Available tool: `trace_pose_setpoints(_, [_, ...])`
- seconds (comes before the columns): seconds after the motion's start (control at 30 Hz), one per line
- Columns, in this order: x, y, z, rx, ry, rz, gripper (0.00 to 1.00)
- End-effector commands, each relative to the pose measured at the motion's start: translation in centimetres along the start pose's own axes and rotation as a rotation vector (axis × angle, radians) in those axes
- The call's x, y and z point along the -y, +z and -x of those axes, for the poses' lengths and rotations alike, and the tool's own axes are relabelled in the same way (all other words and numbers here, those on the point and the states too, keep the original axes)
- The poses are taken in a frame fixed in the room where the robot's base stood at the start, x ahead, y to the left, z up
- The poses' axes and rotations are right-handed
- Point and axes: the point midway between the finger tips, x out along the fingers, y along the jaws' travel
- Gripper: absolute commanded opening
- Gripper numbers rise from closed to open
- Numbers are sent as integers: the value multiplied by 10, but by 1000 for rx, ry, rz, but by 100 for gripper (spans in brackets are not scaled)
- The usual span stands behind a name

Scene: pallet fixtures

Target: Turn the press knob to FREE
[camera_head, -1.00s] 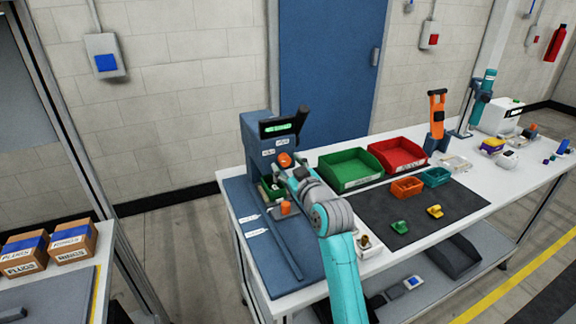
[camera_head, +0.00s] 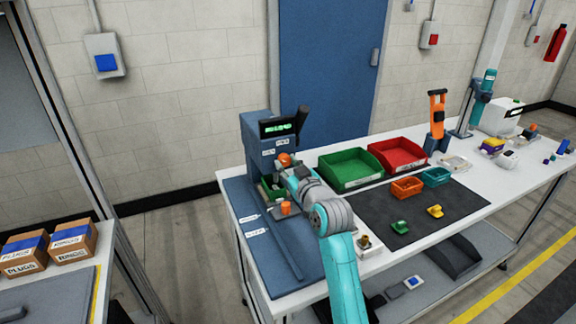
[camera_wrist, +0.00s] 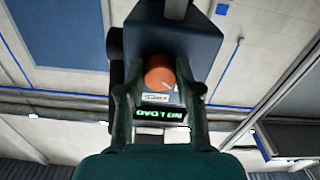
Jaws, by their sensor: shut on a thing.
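The blue-grey press (camera_head: 258,150) stands at the left end of the workbench. Its orange knob (camera_head: 285,159) is on the front face, below a green-lit display (camera_head: 281,127). In the wrist view the knob (camera_wrist: 160,73) sits between the fingers of my gripper (camera_wrist: 160,92), which is shut on it. A pale mark shows on the knob's lower right edge. A small white label (camera_wrist: 156,97) beside the knob is too blurred to read. In the head view my gripper (camera_head: 287,170) partly hides the press front.
A dark lever (camera_head: 302,118) rises at the press's right. A green bin (camera_head: 345,185) and a red bin (camera_head: 410,165) stand to the right on the bench. A second orange knob-like part (camera_head: 286,208) sits low before the press. The dark mat (camera_head: 440,193) has free room.

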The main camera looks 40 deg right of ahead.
Motion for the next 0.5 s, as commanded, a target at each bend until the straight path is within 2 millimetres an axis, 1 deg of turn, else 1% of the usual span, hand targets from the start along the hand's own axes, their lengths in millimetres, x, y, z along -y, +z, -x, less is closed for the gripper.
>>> trace_pose_setpoints(0.17, [1, 0, 0, 0, 0, -128, 0])
trace_pose_setpoints(0.5, [2, 0, 0, 1, 0, -449, 0])
